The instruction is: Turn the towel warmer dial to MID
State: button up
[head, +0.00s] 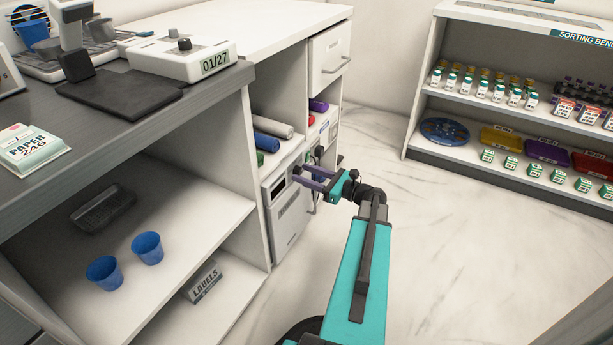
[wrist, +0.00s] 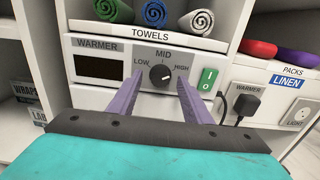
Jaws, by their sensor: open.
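The towel warmer (head: 290,228) stands in the cabinet under the counter; its panel also fills the middle of the wrist view (wrist: 84,97). Its dark round dial (wrist: 160,77) sits between the LOW and HIGH labels, below MID (wrist: 163,54). My gripper (head: 297,175) reaches the warmer's front. In the wrist view its two purple fingers are apart and empty, one to each side of the dial. Whether they touch it is not clear. In the head view my gripper hides the dial.
A green switch (wrist: 207,79) is just right of the dial. Rolled towels (wrist: 155,13) lie on the shelf above. A plugged-in warmer lead (wrist: 245,104) is at right. Left, blue cups (head: 147,248) stand on a shelf. The floor right of my arm is clear.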

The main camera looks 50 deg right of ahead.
jog(key=c, duration=1.1)
jog(key=shift+o, duration=0.2)
jog(key=shift+n, duration=0.4)
jog(key=shift+n+p, duration=0.3)
jog(key=shift+n, duration=0.5)
jog(key=n, duration=0.3)
jog(key=shift+w+n, duration=0.1)
jog(key=shift+n, duration=0.2)
jog(key=n+b, duration=0.1)
jog(key=n, duration=0.2)
jog(key=shift+r+n+b, duration=0.1)
jog(key=shift+n+b, duration=0.4)
jog(key=shift+n, duration=0.9)
